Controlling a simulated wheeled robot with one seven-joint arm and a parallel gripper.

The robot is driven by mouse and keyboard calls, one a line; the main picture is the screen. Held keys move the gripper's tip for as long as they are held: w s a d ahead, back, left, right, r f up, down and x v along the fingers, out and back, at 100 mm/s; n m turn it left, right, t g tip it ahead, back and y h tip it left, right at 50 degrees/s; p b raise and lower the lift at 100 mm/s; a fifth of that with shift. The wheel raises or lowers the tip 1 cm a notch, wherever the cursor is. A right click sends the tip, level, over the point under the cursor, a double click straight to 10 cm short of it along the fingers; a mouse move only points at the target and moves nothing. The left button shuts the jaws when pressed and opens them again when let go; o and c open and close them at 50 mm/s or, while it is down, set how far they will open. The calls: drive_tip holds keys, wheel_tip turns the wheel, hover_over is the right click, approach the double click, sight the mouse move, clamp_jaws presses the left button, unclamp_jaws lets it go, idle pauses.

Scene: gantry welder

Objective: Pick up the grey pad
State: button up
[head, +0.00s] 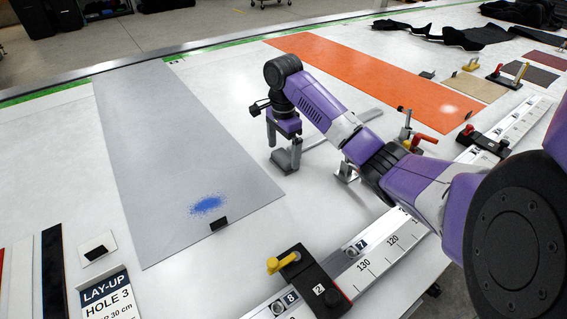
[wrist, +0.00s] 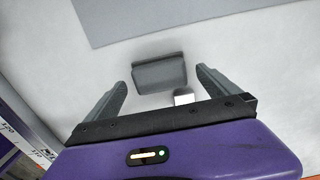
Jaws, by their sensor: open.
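The grey pad (wrist: 160,74) is a small grey block on the white table. In the wrist view it lies ahead of and between the two open fingers of my gripper (wrist: 160,88), with clear space on both sides of it. In the head view the pad (head: 284,162) shows at the foot of my gripper (head: 284,148), partly hidden by the fingers. My gripper points down over it and holds nothing. I cannot tell the exact height of the fingertips above the table.
A large grey sheet (head: 180,140) with a blue speckled patch lies left of the pad. An orange strip (head: 370,80) lies to the right. A marked rail (head: 375,262) with a yellow-handled clamp (head: 284,262) runs along the front.

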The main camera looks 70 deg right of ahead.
sight(284, 155)
drive_tip(key=shift+f, duration=1.3)
drive_tip(key=shift+c, duration=0.4)
drive_tip(key=c, duration=1.2)
drive_tip(key=shift+r, duration=0.15)
wheel_tip(284, 155, up, 20)
drive_tip(key=p, duration=0.4)
